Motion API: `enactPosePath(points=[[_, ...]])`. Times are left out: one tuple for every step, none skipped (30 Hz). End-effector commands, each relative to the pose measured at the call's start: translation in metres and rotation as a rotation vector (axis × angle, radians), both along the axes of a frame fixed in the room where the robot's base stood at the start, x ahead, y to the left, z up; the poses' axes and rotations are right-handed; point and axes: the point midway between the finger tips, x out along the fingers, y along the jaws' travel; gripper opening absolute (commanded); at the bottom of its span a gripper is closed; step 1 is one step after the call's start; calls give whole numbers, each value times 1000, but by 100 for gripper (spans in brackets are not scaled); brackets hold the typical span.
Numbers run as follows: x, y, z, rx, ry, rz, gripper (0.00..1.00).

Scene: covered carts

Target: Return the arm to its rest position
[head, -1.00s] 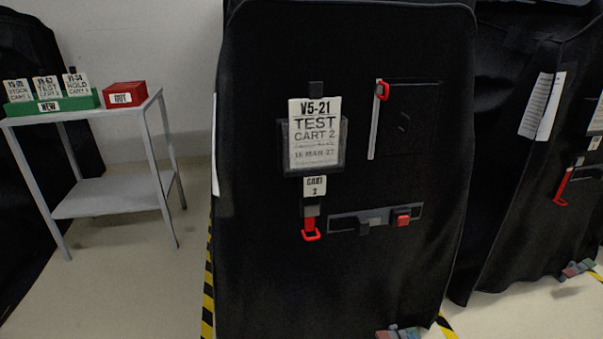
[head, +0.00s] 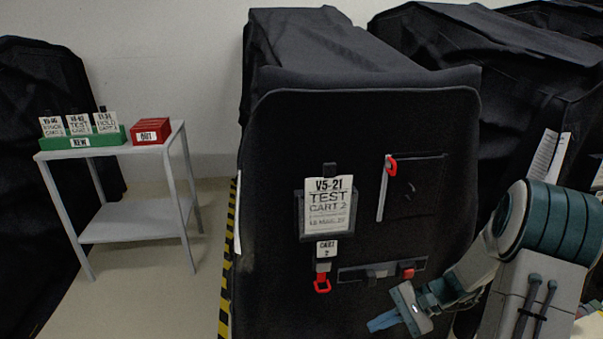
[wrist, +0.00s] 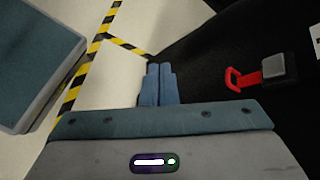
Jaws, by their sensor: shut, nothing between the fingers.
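My gripper (head: 383,321) is at the lower right of the head view, in front of the lower part of the black covered cart (head: 290,270). Its blue fingers (wrist: 158,84) are together and empty in the wrist view. In the head view my arm comes in from the right and is bent. The cart's front carries a white card (head: 329,205) reading "V5-21 TEST CART 2". Below it hang a small "CART 2" tag and a red pull (head: 322,284). A red pull with a dark buckle (wrist: 235,80) shows to the right of the fingers in the wrist view.
A grey side table (head: 130,212) at left holds a green "NEW" rack (head: 113,137) of cards and a red "OUT" box (head: 151,131). More covered carts (head: 520,75) stand at right. Yellow-black floor tape (head: 225,300) runs beside the cart. Floor between table and cart is clear.

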Motion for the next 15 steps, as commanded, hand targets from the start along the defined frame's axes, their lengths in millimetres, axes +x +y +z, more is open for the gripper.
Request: enactPosePath(points=[[-7,7,27,-54,-19,48,0],[-12,10,37,-86,-28,75,0],[-18,14,50,-129,-41,109,0],[-23,16,60,-160,-50,133,0],[-27,19,69,-192,-62,159,0],[-34,21,82,-234,-77,191,0],[-39,23,91,-266,-89,214,0],[-43,25,100,-297,-103,236,0],[-50,28,112,-338,-121,265,0],[-54,29,122,-368,-136,289,0],[-59,30,130,-399,-150,309,0],[-65,32,142,-440,-173,336,0],[-70,33,151,-470,-189,356,0],[-74,34,160,-500,-207,374,0],[-80,35,172,-539,-232,399,0]])
